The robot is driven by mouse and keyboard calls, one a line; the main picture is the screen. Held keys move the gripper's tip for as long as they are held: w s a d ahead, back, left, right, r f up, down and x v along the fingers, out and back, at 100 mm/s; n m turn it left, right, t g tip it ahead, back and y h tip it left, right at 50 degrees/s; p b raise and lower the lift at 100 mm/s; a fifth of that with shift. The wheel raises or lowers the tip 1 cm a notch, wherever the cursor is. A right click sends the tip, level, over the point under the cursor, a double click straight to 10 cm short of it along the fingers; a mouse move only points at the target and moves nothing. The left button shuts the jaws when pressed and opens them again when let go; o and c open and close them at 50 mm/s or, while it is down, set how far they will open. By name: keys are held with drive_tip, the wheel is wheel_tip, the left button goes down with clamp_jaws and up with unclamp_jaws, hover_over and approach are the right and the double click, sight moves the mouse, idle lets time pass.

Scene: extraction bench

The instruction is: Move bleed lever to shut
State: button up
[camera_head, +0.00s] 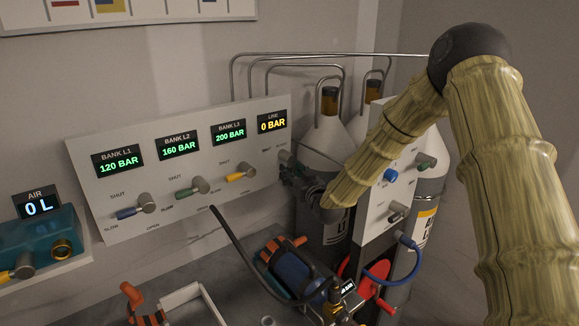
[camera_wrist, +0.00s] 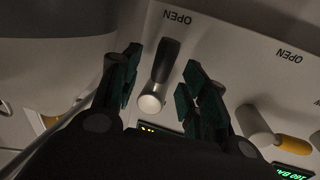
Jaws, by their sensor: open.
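The bleed lever (camera_wrist: 165,62) shows in the wrist view as a dark handle on a pale round hub. Its handle points towards an upside-down OPEN label. My gripper (camera_wrist: 161,75) is open, with one dark green-padded finger on each side of the lever. I cannot tell whether either finger touches it. In the head view my gripper (camera_head: 300,180) is at the right end of the white valve panel (camera_head: 185,222), below the LINE display reading 0 BAR, and covers most of the lever there.
The yellow-handled lever (camera_head: 240,173) sits left of my gripper, with green and blue ones further along. Gas cylinders (camera_head: 325,140) and a second panel (camera_head: 374,215) stand close on the right. A black hose and a blue device (camera_head: 290,275) are below.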

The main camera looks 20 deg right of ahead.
drive_tip(key=shift+w+a+p, duration=0.2)
drive_tip(key=shift+w+p, duration=0.1)
drive_tip(key=shift+w, duration=0.9)
clamp_jaws()
